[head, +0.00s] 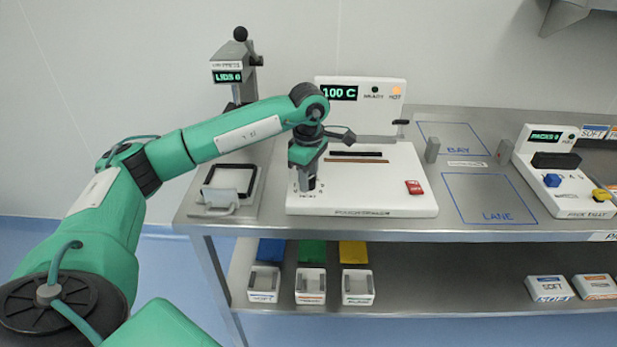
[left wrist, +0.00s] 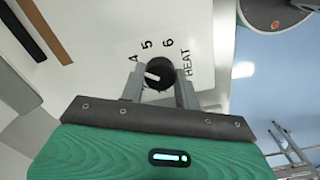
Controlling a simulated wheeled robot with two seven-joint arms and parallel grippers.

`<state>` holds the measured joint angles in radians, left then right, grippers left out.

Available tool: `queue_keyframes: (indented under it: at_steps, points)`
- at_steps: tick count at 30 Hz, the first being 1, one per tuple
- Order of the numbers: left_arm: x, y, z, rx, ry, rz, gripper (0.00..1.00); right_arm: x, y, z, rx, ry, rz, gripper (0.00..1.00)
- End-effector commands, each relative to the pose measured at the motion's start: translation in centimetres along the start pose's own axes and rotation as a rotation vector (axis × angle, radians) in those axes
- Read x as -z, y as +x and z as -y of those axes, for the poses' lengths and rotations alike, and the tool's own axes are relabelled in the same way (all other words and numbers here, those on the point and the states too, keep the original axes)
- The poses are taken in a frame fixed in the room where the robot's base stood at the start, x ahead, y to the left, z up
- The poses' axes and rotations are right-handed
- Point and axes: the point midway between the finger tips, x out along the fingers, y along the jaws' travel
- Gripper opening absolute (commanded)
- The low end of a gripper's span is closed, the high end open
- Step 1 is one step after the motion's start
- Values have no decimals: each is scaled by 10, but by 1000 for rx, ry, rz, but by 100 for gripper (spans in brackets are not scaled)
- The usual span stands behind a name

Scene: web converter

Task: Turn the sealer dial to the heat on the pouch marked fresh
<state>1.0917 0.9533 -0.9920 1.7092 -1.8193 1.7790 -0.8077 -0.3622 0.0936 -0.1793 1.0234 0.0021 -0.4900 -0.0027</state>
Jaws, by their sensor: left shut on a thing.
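The sealer (head: 400,190) is a white machine on the steel bench, with a green display reading 100 C and an orange lamp lit by the word HOT. Its black dial (left wrist: 160,73) shows in the left wrist view, with a white pointer line and the numbers 4, 5 and 6 and the word HEAT around it. My left gripper (head: 308,186) points down over the dial; its two fingers (left wrist: 160,88) are shut on the dial from both sides. In the head view the gripper mostly hides the dial. My right gripper is not in view. I cannot make out a pouch marked fresh.
A lid press (head: 236,75) reading LIDS 0 stands at the back left, with a framed tray (head: 228,190) before it. Blue-outlined BAY (head: 452,139) and LANE (head: 490,198) areas are empty. Bins (head: 311,287) sit on the lower shelf.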

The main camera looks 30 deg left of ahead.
Motion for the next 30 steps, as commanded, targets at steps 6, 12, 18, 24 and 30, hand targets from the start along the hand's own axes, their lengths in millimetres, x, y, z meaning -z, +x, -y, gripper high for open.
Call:
queue_keyframes:
  at_steps: [6, 12, 18, 24, 30]
  points:
    - [0, -2, -1, -5, -2, 1, 9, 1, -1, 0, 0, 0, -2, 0]
    - [0, -2, -1, -4, -2, 1, 54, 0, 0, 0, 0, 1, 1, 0]
    - [0, -1, 0, -2, -1, 1, 54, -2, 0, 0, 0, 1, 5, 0]
    - [0, -12, -1, -5, -1, 2, 54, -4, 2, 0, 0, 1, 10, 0]
    - [0, -52, -1, -7, 0, 2, 54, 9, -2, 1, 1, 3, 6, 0]
